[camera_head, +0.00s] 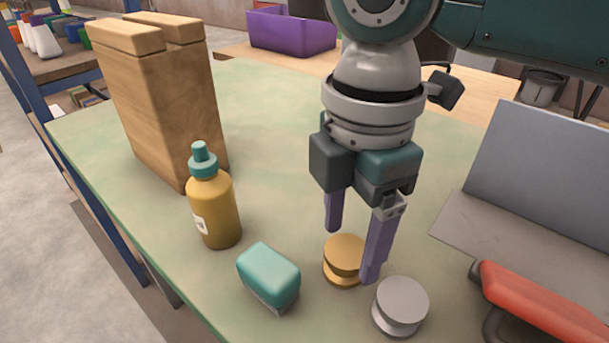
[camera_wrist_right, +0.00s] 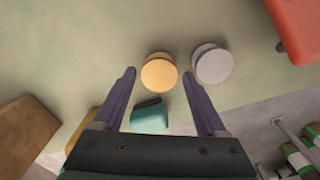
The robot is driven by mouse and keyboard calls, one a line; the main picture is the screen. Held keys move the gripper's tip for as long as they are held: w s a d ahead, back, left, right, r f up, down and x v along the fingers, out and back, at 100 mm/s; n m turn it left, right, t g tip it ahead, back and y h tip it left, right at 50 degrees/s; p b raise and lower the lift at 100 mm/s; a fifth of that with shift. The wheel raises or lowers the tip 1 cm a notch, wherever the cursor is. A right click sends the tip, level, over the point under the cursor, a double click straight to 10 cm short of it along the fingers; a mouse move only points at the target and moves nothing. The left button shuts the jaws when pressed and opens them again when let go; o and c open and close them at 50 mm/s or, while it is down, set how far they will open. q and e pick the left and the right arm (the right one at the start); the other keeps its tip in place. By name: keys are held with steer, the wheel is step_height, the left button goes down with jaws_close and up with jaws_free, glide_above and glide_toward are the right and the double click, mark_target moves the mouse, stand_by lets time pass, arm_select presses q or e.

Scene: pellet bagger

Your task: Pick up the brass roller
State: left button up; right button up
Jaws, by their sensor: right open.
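The brass roller (camera_head: 343,256) is a short gold spool standing upright on the green table top. In the right wrist view the brass roller (camera_wrist_right: 159,72) shows just past the fingertips, between their lines. My right gripper (camera_head: 351,252) points down over it, open and empty, with purple fingers. One finger is behind the roller and the other in front at its right, hiding part of its edge. In the right wrist view my right gripper (camera_wrist_right: 158,72) has its fingers wide apart. My left gripper is not in view.
A silver roller (camera_head: 400,305) stands close at the right. A teal block (camera_head: 269,276) and an amber bottle (camera_head: 213,207) are at the left, before a wooden block (camera_head: 160,100). A grey metal bracket (camera_head: 545,165) and red handle (camera_head: 545,312) are at the right.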

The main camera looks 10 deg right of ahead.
step_height(320, 180, down, 3)
steer(key=shift+r, duration=0.1)
jaws_close()
stand_by(0.6)
